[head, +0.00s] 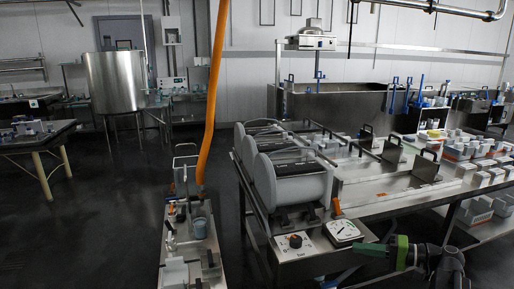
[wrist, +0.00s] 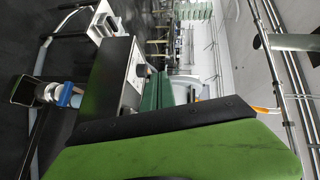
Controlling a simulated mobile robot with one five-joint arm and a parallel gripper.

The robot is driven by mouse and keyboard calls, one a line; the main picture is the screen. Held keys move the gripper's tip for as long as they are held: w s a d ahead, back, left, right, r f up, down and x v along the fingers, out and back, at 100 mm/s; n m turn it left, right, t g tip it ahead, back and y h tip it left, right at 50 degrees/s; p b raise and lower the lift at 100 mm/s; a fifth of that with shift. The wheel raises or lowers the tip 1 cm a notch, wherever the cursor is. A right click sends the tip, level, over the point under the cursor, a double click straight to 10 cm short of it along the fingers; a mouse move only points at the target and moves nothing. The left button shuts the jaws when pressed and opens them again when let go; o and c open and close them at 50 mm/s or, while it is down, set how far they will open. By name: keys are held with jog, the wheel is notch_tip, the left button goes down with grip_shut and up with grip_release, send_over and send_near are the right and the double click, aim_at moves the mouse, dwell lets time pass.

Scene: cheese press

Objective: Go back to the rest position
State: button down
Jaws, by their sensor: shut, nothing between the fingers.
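My gripper (head: 372,249) shows at the lower right of the head view, with green and dark parts. It points left, close to the front edge of the steel press table (head: 392,206), near the white dial gauge (head: 343,231). Its fingers are shut and hold nothing. In the wrist view, the green and black body of my gripper fills the bottom, with dark green fingers (wrist: 158,92) near the middle. Whether the gripper touches the table edge, I cannot tell.
A black knob (head: 295,241) sits beside the gauge. White drums (head: 290,183) stand on the table, and several white blocks (head: 462,150) at its right. A narrow steel cart (head: 177,250) with an orange hose (head: 209,110) stands to the left. Dark floor (head: 110,215) is clear further left.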

jog(key=s+a+f+n+g+h, duration=0.1)
jog(key=a+f+n+g+h, duration=0.3)
jog(key=a, duration=0.7)
jog(key=s+a+f+m+g, duration=0.1)
jog(key=a+f+g, duration=0.1)
jog(key=a+f, duration=0.65)
jog(key=s+a+f+n+g+h, duration=0.1)
jog(key=s+a+f+g+h, duration=0.1)
jog(key=s+a+f+h, duration=0.35)
jog(key=d+f+h, duration=0.2)
jog(key=d+h, duration=0.3)
jog(key=d, duration=0.3)
notch_tip(320, 180, up, 25)
jog(key=w+m+p, duration=0.1)
jog(key=p, duration=2.3)
jog(key=shift+d+f+t+p, duration=0.2)
jog(key=shift+d+t+p, duration=0.1)
jog(key=shift+d+t, duration=0.15)
